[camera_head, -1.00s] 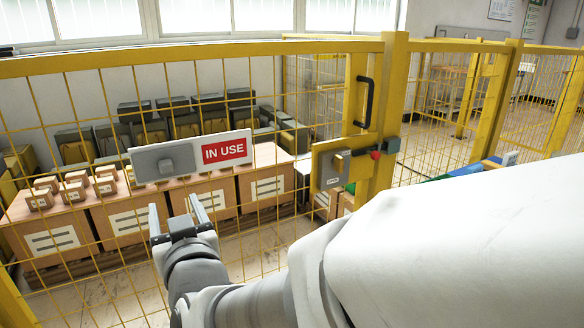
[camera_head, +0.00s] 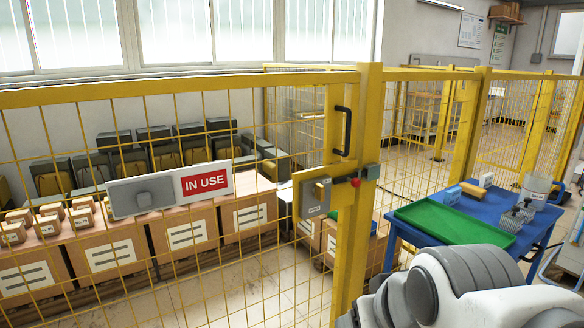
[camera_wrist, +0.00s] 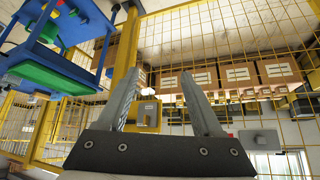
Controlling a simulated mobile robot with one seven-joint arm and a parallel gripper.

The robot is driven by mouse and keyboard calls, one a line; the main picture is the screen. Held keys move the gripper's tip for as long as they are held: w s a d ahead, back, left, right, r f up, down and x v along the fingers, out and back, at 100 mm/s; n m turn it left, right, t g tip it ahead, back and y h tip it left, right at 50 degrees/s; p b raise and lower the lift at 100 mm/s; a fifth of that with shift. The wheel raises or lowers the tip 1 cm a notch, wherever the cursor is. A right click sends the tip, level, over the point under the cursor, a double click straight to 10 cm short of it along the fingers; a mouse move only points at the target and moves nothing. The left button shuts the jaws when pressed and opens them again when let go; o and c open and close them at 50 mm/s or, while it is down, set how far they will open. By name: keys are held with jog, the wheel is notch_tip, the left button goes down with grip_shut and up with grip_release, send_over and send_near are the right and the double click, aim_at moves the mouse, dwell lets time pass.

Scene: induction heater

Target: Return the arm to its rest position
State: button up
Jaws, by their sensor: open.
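My gripper (camera_wrist: 170,100) shows in the wrist view with its two fingers spread apart and nothing between them. Beyond the fingers are the yellow mesh fence and its gate. In the head view the gripper is out of the picture. Part of my arm shows at the lower right, in front of the blue table.
A yellow fence gate (camera_head: 345,230) with a black handle (camera_head: 343,132) and latch box (camera_head: 316,197) stands ahead. An IN USE sign (camera_head: 206,182) hangs on the mesh. A blue table (camera_head: 470,222) with a green tray (camera_head: 425,211) is at right. Cartons (camera_head: 184,235) stand behind the fence.

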jog(key=s+d+r+m+g+h+p, duration=0.1)
jog(key=s+d+m+g+p, duration=0.1)
jog(key=s+d, duration=0.25)
notch_tip(320, 180, up, 19)
jog(key=p, duration=1.8)
jog(key=shift+a+f+n+p, duration=0.15)
jog(key=shift+a+n+p, duration=0.2)
jog(key=shift+a+n, duration=0.1)
